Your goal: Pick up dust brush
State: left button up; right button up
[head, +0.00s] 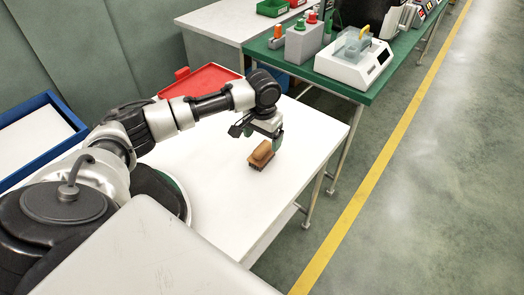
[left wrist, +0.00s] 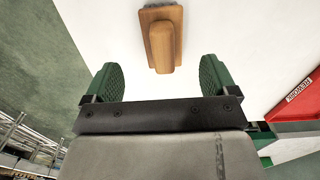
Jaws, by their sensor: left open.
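The dust brush (head: 261,154) has a brown wooden body with dark bristles underneath and lies on the white table (head: 225,205). In the left wrist view the brush (left wrist: 162,42) shows from above, its raised handle pointing down between the fingers. My left gripper (head: 262,132) is just behind and above the brush in the head view. In the left wrist view its two green fingers (left wrist: 158,82) are spread wide apart and empty, with the brush just beyond the fingertips. My right gripper is not in view.
A red tray (head: 203,79) lies at the table's back edge, and it also shows in the left wrist view (left wrist: 300,102). A blue-edged tray (head: 72,112) is at left. A green-topped bench (head: 375,92) carries equipment behind. The table around the brush is clear.

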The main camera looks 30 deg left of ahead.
aim_at(262, 146)
pick_arm(q)
jog(key=shift+f, duration=0.5)
jog(key=shift+w+a+f, duration=0.1)
jog(key=shift+f, duration=0.2)
notch_tip(262, 146, down, 5)
jog(key=shift+r+p, duration=0.2)
jog(key=shift+p, duration=0.1)
jog(key=shift+w+a+f, duration=0.1)
jog(key=shift+f, duration=0.25)
jog(key=shift+c, duration=2.6)
jog(key=c, duration=0.5)
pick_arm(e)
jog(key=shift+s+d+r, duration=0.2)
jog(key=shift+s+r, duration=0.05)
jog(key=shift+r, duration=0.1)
